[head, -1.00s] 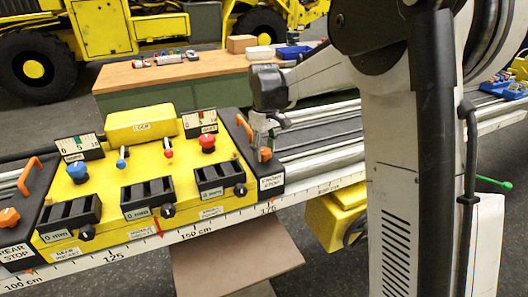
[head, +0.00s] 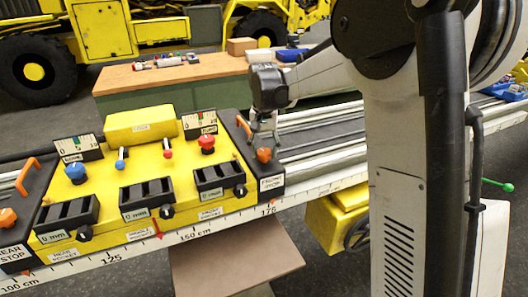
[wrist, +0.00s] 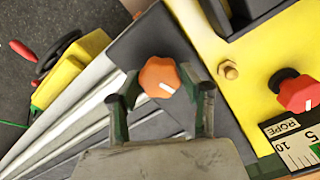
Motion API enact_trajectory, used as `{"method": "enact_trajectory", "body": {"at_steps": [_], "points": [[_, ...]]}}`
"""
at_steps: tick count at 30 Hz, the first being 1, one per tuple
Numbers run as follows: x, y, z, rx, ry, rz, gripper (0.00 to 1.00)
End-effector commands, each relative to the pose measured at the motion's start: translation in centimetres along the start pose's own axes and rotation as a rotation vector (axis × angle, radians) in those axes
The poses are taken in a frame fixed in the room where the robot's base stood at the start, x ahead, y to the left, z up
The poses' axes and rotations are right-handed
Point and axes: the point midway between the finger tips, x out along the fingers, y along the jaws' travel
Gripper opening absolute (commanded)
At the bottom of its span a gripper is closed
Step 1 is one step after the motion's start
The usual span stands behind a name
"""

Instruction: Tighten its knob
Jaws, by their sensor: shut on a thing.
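The orange knob (head: 264,155) is on the dark front stop block (head: 270,184) at the right end of the yellow console. My gripper (head: 263,139) points down at the knob from above. In the wrist view its two dark green fingers (wrist: 161,92) stand on either side of the knob, and it is shut on the knob. The exact finger contact is hard to see. The stop's label reads FRONT STOP, beside the 175 mark of the scale.
The yellow console (head: 140,214) lies left of the stop, with a red knob (head: 206,143) and small levers. An orange handle (head: 243,127) rises behind my gripper. Grey rails (head: 325,150) run to the right. A wooden-topped bench (head: 150,75) stands behind.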

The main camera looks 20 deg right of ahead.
Motion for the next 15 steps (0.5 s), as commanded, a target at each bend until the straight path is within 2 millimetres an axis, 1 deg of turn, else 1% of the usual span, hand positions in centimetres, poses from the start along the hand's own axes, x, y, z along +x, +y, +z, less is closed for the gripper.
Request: {"method": "enact_trajectory", "body": {"at_steps": [6, 15], "points": [[-0.03, -0.01, -0.04, 0.154, 0.001, 0.000, 0.14], [-0.04, -0.01, -0.05, 0.278, 0.001, 0.000, 0.14]]}}
